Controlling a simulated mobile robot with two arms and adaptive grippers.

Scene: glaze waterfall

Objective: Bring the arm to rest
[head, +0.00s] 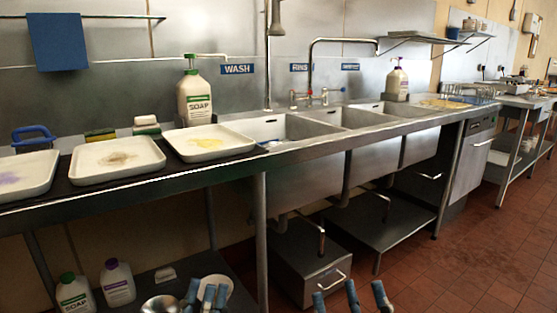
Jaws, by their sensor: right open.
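My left gripper (207,294) shows at the bottom edge, left of centre. Its blue fingertips are close together, in front of a pale round thing (228,287), and I cannot tell whether it is open or holds anything. My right gripper (350,297) is at the bottom edge, right of centre. Its blue fingertips are spread apart, with nothing seen between them. Both grippers appear low in the picture, below the counter's front edge. Most of both arms is out of view.
A steel counter (330,135) with sinks (262,130) runs along the wall. Several trays, one a white tray (118,160), and a soap bottle (194,100) stand on it. A lower shelf (150,285) holds more bottles (117,283). Red tiled floor (470,260) is clear at right.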

